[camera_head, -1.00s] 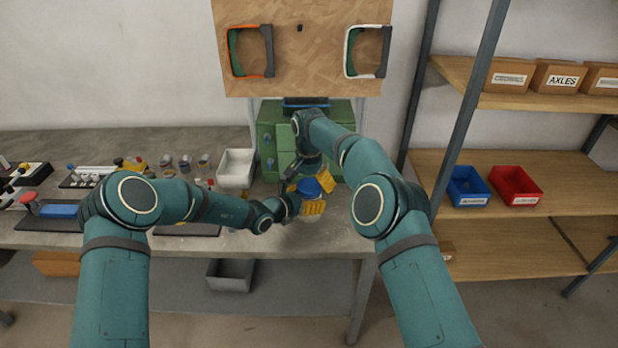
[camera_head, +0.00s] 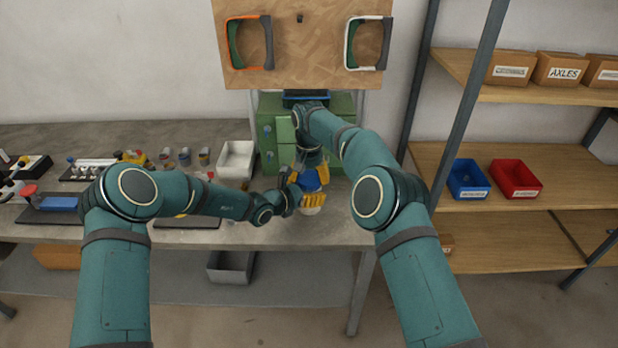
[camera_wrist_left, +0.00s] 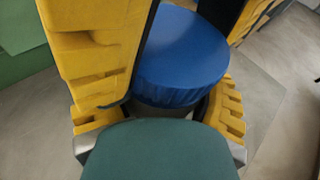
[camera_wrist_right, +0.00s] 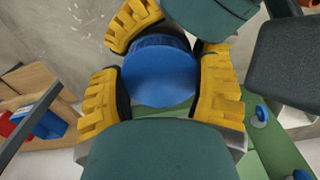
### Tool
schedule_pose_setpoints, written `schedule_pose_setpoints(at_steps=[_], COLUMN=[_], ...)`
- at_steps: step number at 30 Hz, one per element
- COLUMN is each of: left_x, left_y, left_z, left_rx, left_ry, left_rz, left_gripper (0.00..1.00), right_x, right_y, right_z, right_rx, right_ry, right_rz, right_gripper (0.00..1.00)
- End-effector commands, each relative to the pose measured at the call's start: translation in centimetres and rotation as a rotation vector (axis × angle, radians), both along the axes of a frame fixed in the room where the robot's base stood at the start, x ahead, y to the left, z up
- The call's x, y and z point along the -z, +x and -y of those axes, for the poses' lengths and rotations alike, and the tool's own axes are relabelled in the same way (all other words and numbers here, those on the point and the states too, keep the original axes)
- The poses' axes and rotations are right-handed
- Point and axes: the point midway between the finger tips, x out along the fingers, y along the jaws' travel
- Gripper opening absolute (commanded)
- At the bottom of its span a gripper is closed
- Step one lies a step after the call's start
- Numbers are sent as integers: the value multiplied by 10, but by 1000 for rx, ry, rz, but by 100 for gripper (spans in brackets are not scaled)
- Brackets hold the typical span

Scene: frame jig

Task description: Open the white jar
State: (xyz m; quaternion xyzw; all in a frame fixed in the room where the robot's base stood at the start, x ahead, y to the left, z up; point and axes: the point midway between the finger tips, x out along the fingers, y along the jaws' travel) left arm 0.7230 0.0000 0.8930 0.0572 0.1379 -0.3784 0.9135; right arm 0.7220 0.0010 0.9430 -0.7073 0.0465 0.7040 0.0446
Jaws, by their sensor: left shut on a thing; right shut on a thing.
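The white jar (camera_head: 313,210) stands near the bench's front edge, mostly hidden by my grippers. Its round blue lid (camera_head: 310,182) sits on top and also shows in the left wrist view (camera_wrist_left: 182,55) and the right wrist view (camera_wrist_right: 158,76). My left gripper (camera_head: 312,199) comes in from the left and is shut around the jar body below the lid. My right gripper (camera_head: 310,174) points down from above; its yellow fingers are shut on either side of the lid in the right wrist view (camera_wrist_right: 160,90). I cannot see a gap between lid and jar.
A green cabinet (camera_head: 267,128) stands just behind the jar. A white bin (camera_head: 237,160) and several small containers are to the left on the bench (camera_head: 190,236). Shelves with a blue bin (camera_head: 468,180) and a red bin (camera_head: 515,180) stand at right.

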Motion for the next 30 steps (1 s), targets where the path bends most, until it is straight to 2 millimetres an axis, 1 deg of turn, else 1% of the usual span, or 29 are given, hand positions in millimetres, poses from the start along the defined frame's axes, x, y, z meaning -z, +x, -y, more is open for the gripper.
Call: schedule_pose_setpoints(at_steps=[3, 9, 10, 12, 22, 30], left_x=[1, 1, 1, 1, 1, 1], left_y=[0, 0, 0, 0, 0, 0], left_z=[0, 0, 0, 0, 0, 0], left_rx=[0, 0, 0, 0, 0, 0], left_ry=[1, 1, 1, 1, 1, 1], left_rz=[-1, -1, -1, -1, -1, -1], left_gripper=[0, 0, 0, 0, 0, 0], right_x=[0, 0, 0, 0, -2, -34], right_y=[0, 0, 0, 0, 0, 0], right_z=[0, 0, 0, 0, 0, -1], right_rx=[-33, -31, -31, -30, -29, -28], right_ry=[0, 0, 0, 0, 0, 1], right_rz=[0, 0, 0, 0, 1, 2], right_gripper=[23, 23, 76, 96, 96, 96])
